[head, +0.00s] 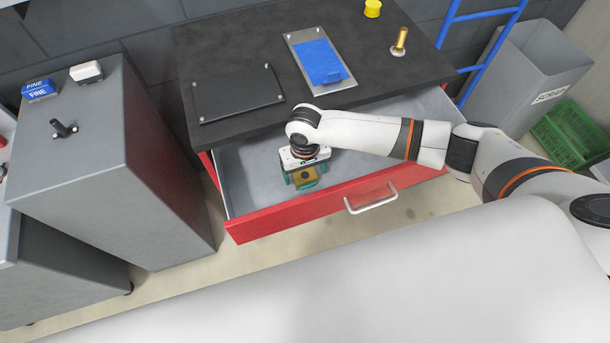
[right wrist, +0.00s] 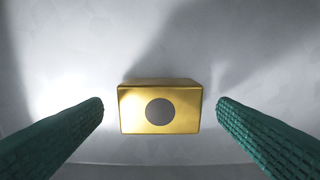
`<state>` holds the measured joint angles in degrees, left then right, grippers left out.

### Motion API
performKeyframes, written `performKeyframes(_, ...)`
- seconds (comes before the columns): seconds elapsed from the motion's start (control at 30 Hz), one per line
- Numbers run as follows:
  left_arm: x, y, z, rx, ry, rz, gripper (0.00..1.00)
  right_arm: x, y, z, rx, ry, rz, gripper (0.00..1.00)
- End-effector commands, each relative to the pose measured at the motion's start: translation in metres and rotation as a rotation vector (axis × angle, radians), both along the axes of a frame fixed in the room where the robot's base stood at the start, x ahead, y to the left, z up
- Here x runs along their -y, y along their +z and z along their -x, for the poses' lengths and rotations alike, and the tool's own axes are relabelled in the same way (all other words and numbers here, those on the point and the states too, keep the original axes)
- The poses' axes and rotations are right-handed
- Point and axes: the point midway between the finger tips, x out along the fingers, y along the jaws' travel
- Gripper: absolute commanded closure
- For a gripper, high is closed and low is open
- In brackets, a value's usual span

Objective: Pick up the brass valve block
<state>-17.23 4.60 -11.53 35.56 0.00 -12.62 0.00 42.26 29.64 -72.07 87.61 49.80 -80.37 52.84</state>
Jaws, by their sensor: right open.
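The brass valve block (right wrist: 134,108) is a gold-coloured box with a dark round spot on its face. It lies on the grey floor of the open red drawer. In the right wrist view it sits between my two green fingers, with a gap on each side. In the head view the block (head: 304,174) shows in part below my right gripper (head: 304,182), which reaches down into the drawer. My right gripper is open and does not touch the block from what I see. My left gripper is not in view.
The red drawer front (head: 330,205) has a silver handle. The dark worktop (head: 230,50) above holds a black plate, a blue-topped plate (head: 320,62), a brass fitting (head: 400,42) and a yellow cylinder (head: 373,8). A grey cabinet (head: 85,120) stands at left. The drawer around the block is clear.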

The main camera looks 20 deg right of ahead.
Motion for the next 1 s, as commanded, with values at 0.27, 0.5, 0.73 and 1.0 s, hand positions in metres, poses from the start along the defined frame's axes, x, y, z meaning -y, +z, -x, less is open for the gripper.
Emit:
performKeyframes(0.27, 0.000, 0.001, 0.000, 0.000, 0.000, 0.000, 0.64, 0.000, -0.023, 0.000, 0.002, 0.001, 0.000, 0.18)
performKeyframes(0.5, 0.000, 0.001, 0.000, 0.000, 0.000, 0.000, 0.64, 0.000, -0.023, 0.000, 0.001, 0.001, 0.000, 0.31)
performKeyframes(0.73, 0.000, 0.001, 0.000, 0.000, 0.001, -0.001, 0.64, 0.000, -0.022, 0.000, 0.001, 0.001, 0.000, 0.69)
performKeyframes(1.0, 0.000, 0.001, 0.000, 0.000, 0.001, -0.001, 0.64, 0.000, -0.021, -0.001, 0.003, 0.001, -0.001, 0.81)
